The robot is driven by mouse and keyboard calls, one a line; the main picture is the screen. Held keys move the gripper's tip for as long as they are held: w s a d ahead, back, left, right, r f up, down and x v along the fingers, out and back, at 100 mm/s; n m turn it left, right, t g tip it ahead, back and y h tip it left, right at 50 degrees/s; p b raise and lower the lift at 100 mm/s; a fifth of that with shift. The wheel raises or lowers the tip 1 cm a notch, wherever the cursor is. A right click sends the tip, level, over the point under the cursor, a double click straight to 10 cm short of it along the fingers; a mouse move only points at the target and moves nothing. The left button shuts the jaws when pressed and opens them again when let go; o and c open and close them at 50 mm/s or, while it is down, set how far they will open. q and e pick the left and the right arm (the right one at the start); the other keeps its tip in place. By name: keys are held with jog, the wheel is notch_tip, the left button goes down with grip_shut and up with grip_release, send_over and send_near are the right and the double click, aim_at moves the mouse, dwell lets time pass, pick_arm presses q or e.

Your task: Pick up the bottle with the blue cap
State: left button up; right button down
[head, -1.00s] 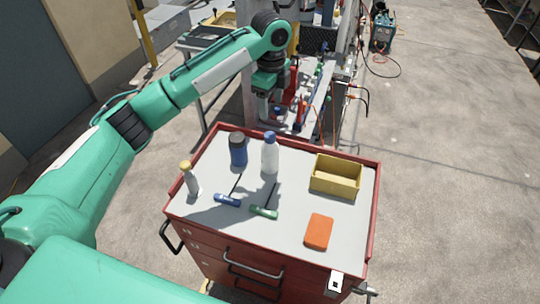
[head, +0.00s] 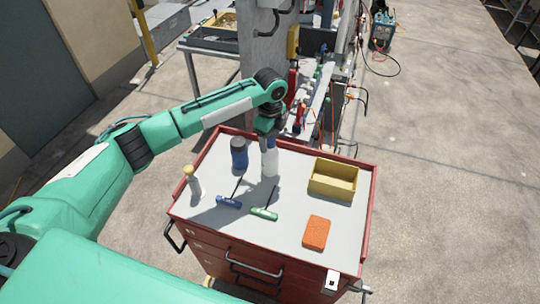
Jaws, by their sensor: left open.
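The bottle with the blue cap (head: 270,163) stands upright on the grey top of the red tool cart (head: 345,250). Its white body shows, while its cap is mostly hidden by my left gripper (head: 269,140). The left gripper points down over the top of the bottle and is open. I cannot tell whether its fingers touch the bottle. My right gripper is not in view.
A dark blue bottle (head: 239,155) stands close left of the white one. A yellow-capped bottle (head: 193,183), blue-handled tool (head: 229,202), green-handled tool (head: 264,214), orange block (head: 316,233) and yellow bin (head: 333,180) share the cart top. Clear surface lies between bottle and bin.

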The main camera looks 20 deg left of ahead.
pick_arm(q)
jog(key=shift+f, duration=0.75)
grip_shut()
jog(key=shift+r, duration=0.1)
